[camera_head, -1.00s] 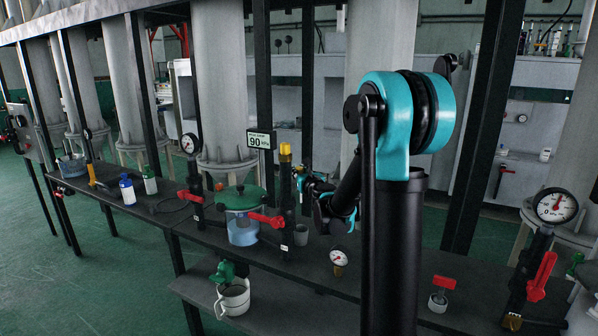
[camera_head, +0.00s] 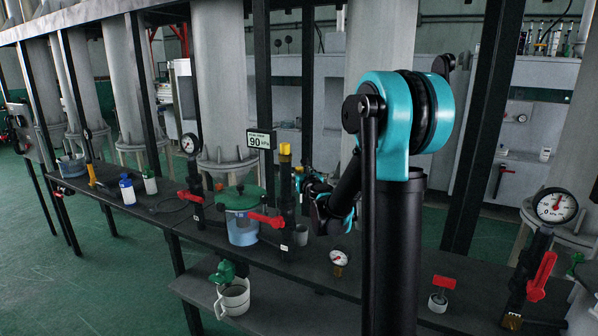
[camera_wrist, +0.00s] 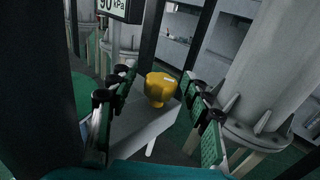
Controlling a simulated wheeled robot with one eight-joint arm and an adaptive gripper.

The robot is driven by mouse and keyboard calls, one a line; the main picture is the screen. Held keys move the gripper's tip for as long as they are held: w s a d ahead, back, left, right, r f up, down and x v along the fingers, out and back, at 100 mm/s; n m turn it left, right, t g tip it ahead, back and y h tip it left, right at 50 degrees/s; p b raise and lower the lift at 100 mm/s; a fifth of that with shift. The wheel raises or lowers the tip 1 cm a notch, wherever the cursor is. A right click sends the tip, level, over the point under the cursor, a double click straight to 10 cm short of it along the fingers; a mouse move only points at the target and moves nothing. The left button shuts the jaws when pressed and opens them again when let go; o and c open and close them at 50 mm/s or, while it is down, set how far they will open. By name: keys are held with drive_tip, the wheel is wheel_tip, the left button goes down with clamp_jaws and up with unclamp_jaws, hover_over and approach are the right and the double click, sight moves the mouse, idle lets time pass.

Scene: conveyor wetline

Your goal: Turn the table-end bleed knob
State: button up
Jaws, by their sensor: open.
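A yellow knob (camera_head: 285,150) tops a black upright pipe (camera_head: 287,195) at the middle of the table. In the wrist view the yellow knob (camera_wrist: 160,89) shows between the two fingers of my gripper (camera_wrist: 160,92), with clear gaps on both sides. My gripper is open and holds nothing. In the head view my gripper (camera_head: 306,182) is just right of the knob, partly hidden by my arm. I cannot tell how far the fingers are from the knob in depth.
A red lever (camera_head: 266,219) sticks out low on the same pipe. Left of it stands a blue jar (camera_head: 242,232) with a green lid. A pressure display (camera_head: 260,140) reads 90 kPa. A small gauge (camera_head: 339,258) and a red-handled valve (camera_head: 542,277) are to the right.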

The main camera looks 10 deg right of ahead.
wheel_tip(320, 180, up, 10)
drive_tip(key=shift+r, duration=0.1)
idle(0.5)
